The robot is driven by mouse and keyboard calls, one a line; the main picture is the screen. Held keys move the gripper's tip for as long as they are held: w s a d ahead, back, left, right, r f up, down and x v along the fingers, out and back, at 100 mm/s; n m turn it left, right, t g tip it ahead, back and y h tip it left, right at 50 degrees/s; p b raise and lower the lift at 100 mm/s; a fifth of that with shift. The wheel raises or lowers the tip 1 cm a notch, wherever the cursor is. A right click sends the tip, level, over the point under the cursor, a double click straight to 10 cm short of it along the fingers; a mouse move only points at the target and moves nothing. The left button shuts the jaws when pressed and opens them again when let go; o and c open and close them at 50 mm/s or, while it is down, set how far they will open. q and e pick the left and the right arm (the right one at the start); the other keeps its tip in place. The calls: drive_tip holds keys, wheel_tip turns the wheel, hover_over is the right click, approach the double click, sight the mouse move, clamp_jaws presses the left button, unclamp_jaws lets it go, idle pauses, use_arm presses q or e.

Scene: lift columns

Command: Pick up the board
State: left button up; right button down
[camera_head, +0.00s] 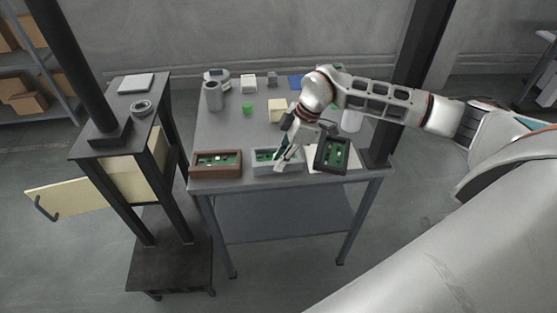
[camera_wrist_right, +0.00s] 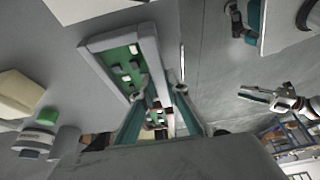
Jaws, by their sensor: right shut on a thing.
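Three trays with green circuit boards stand along the table's front: a brown tray (camera_head: 217,171), a grey tray (camera_head: 262,172) and a dark tray (camera_head: 319,167), which looks tilted over a white sheet. My right gripper (camera_head: 281,163) is down at the grey tray's front side and hides part of it. In the right wrist view, the fingers (camera_wrist_right: 160,88) are closed around the wall of the grey tray (camera_wrist_right: 92,43), beside its green board (camera_wrist_right: 121,66). The exact contact is partly hidden. My left gripper (camera_wrist_right: 258,96) shows small in the wrist view, its jaw gap unclear.
The table (camera_head: 228,128) also holds a grey cylinder (camera_head: 213,97), a green cube (camera_head: 247,108), a cream block (camera_head: 277,111) and a white cylinder (camera_head: 351,121). Dark columns stand left and right. An open cream door (camera_head: 70,197) juts out at left.

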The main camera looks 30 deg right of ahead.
wheel_tip(320, 180, up, 22)
drive_tip(key=p, duration=0.1)
drive_tip(key=shift+r+p, duration=0.25)
drive_tip(key=shift+p, duration=0.1)
drive_tip(key=shift+f, duration=0.1)
idle(0.4)
